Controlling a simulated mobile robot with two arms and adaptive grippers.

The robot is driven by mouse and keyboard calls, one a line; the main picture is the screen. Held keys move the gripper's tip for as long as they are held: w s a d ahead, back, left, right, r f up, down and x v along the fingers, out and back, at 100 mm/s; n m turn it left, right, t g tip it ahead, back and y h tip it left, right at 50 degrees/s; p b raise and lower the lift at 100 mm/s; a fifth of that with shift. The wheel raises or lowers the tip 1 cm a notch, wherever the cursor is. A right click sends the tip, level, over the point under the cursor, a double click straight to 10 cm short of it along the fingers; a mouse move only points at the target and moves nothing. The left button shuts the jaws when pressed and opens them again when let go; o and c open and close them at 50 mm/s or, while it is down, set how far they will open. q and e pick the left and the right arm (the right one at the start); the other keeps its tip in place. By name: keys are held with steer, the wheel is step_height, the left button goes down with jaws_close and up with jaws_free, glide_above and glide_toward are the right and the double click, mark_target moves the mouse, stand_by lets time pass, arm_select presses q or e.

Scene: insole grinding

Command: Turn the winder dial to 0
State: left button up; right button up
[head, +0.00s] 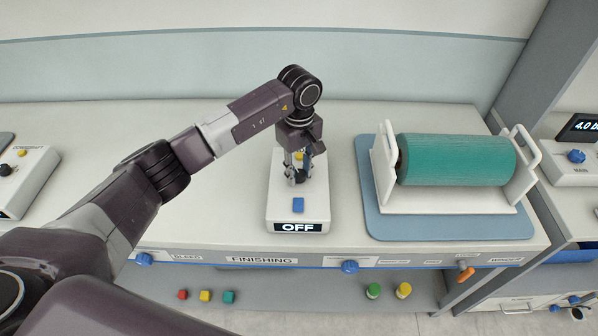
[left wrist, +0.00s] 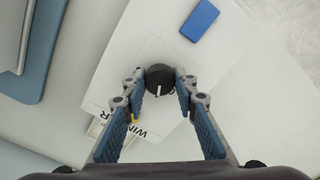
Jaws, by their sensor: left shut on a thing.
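The winder control box (head: 281,212) is a white unit on the bench, with a blue button (head: 298,205) and a display (head: 298,227) reading OFF at its front. Its black dial (head: 300,176) is partly hidden by my left gripper (head: 299,172), which points down over it. In the left wrist view, the dial (left wrist: 160,79) has a white pointer mark and sits between the fingertips of my left gripper (left wrist: 160,80), which is shut on it. The word WINDER is partly visible below the dial, cut by a finger. My right gripper is not in view.
A teal roll (head: 455,160) in a white cradle stands on a blue mat (head: 372,222) to the right. Another control box (head: 32,172) is at the far left. Small coloured cubes (head: 205,296) lie on the lower shelf.

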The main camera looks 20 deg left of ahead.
mark_target(299, 173)
arm_select(q)
steer(key=shift+f+n+b, duration=0.1)
steer(key=shift+n+b, duration=0.45)
steer(key=shift+n, duration=0.05)
steer(key=shift+n+b, duration=1)
steer(key=shift+n, duration=0.2)
steer(key=shift+n+b, duration=0.75)
steer(key=shift+n, duration=0.45)
steer(key=shift+n+b, duration=0.65)
steer(key=shift+n, duration=0.45)
steer(key=shift+r, duration=0.2)
steer(key=o, duration=1.1)
steer(key=shift+o, duration=0.2)
step_height(299, 173, up, 12)
